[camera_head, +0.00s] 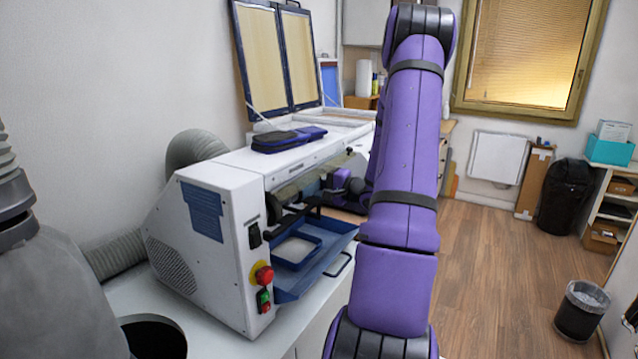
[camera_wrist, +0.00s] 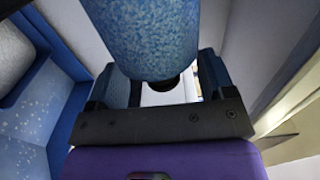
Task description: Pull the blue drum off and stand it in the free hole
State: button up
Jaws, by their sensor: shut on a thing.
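The blue speckled drum (camera_wrist: 145,35) fills the upper middle of the wrist view, between the two dark fingers of my gripper (camera_wrist: 160,75). My gripper is shut on it. A dark round end shows at the drum's lower edge. In the head view my gripper (camera_head: 343,184) is at the front opening of the white machine (camera_head: 215,215), and my arm hides part of this area. I cannot clearly make out the drum there, nor tell whether it is still on its shaft. A dark round hole (camera_head: 152,338) shows in the white bench at the lower left; I cannot see inside it.
A blue tray (camera_head: 325,272) juts from the machine's front, below the opening. A red stop button (camera_head: 264,275) is on its near end. A dark blue item (camera_head: 288,140) lies on top. Grey hoses run behind.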

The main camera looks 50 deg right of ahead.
jog(key=shift+d, duration=0.15)
jog(key=shift+d, duration=1.15)
jog(key=shift+w+d, duration=0.2)
jog(key=shift+d, duration=1.25)
jog(key=s+d, duration=0.1)
jog(key=s, duration=1.4)
jog(key=shift+d, duration=0.15)
dwell(0.5)
dwell(0.7)
